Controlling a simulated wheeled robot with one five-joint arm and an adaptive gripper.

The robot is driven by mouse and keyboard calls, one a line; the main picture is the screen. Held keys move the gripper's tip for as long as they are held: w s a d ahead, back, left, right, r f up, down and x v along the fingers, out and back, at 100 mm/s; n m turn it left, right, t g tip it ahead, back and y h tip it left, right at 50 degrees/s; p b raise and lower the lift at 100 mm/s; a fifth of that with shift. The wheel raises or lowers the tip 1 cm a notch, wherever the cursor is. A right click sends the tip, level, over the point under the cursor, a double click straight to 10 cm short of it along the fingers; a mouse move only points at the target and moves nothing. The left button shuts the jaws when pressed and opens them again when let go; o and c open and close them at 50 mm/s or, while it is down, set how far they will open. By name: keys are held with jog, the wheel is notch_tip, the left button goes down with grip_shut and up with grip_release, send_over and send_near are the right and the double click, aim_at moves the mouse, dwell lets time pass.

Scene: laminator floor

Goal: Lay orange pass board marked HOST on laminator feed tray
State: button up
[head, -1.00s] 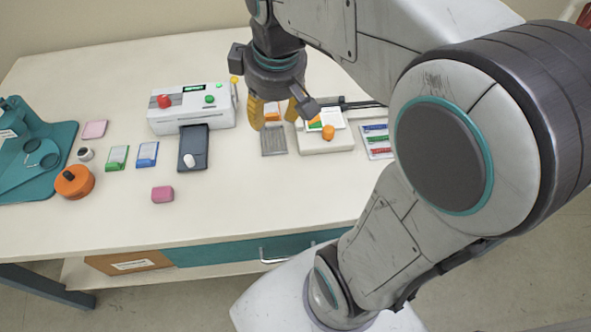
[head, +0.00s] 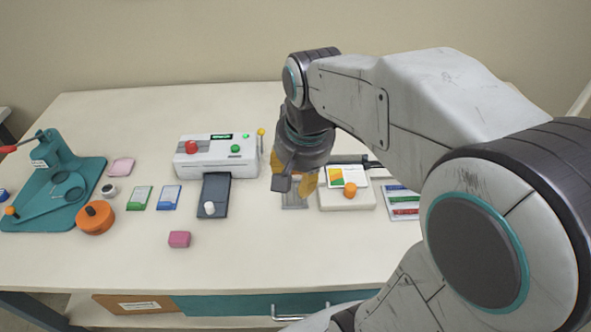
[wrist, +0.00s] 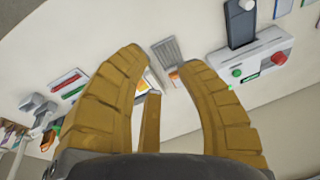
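The laminator is a white box (head: 205,158) with a red and a green button. Its dark grey feed tray (head: 213,188) extends from its front, with a white knob on it; the tray also shows in the wrist view (wrist: 240,25). My gripper (head: 294,186) is over a grey ribbed plate (head: 295,203), right of the feed tray. In the wrist view its yellow fingers (wrist: 160,72) are apart. A small orange patch (wrist: 173,76) shows between them at the plate's end; it may be the pass board, mostly hidden. No HOST marking is legible.
Right of my gripper stand a white block (head: 345,203) with a coloured card and orange knob, and a sheet (head: 402,200) with coloured strips. Left lie green (head: 139,198) and blue (head: 169,197) cards, a pink block (head: 179,239) and an orange disc (head: 95,218). The front table area is clear.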

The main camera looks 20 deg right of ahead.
jog(key=w+d+f+m+g, duration=0.1)
jog(key=w+d+f+m, duration=0.2)
jog(key=w+f+m, duration=0.2)
jog(key=w+d+f+m+g, duration=0.1)
jog(key=w+d+f+m, duration=0.2)
jog(key=w, duration=0.7)
jog(key=w+d+f+m, duration=0.3)
jog(key=w+f+m, duration=0.4)
jog(key=w+f, duration=0.1)
jog(key=shift+d+f+m+g+b, duration=0.3)
jog(key=shift+g+b, duration=0.1)
jog(key=shift+d+f, duration=0.15)
jog(key=shift+f, duration=0.75)
jog(key=shift+d+f+p, duration=0.1)
jog(key=shift+f+p, duration=0.5)
jog(key=shift+f, duration=2.45)
grip_shut()
